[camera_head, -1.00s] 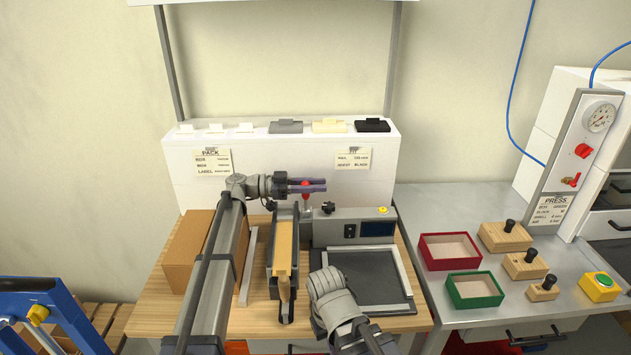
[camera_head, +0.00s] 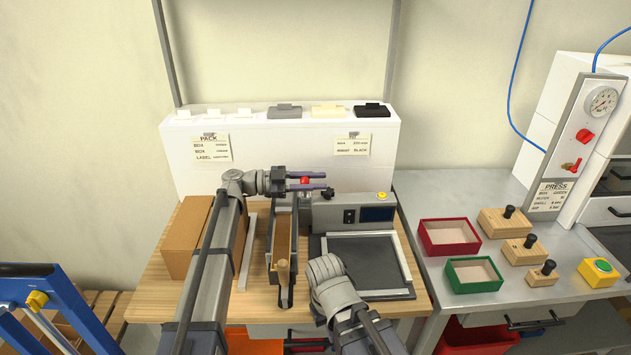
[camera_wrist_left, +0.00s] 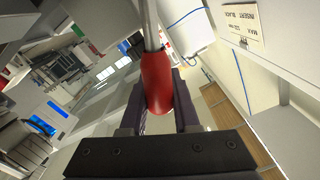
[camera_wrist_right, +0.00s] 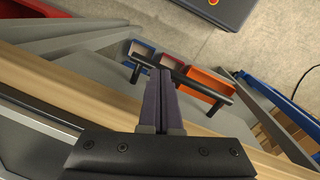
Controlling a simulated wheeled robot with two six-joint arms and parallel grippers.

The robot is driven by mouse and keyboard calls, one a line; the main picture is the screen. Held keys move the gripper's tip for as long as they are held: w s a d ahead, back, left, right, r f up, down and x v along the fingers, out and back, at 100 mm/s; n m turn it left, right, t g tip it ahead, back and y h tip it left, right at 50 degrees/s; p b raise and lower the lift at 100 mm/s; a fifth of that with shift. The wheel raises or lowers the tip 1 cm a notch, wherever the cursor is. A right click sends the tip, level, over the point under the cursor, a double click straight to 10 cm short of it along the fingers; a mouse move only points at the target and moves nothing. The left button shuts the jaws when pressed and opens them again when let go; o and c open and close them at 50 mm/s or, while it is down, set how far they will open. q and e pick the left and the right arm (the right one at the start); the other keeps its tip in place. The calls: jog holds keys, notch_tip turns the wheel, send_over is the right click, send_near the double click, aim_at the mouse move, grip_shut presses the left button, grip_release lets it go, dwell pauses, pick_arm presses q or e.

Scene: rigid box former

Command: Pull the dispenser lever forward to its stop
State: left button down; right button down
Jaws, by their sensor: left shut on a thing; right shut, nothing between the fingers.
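The lever's red knob (camera_head: 305,181) stands above the dispenser (camera_head: 345,216) at the back of the wooden bench. My left gripper (camera_head: 318,181) reaches in from the left and is shut on this knob. In the left wrist view the red knob (camera_wrist_left: 158,84) sits between the two fingers, with its metal rod running up out of frame. My right gripper's fingers (camera_wrist_right: 162,74) are shut and empty in the right wrist view. In the head view my right wrist is over the front of the bench, and its fingers are hidden.
A narrow trough with a wooden-handled tool (camera_head: 283,272) stands left of a black framed pad (camera_head: 365,262). A cardboard box (camera_head: 185,237) is at the left. Red (camera_head: 449,250) and green (camera_head: 475,287) trays lie on the right-hand bench.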

pick_arm(q)
jog(key=shift+s, duration=0.15)
jog(key=c, duration=0.6)
grip_release()
jog(key=shift+c, duration=0.2)
notch_tip(320, 180, up, 10)
jog(key=p, duration=1)
pick_arm(e)
notch_tip(320, 180, up, 10)
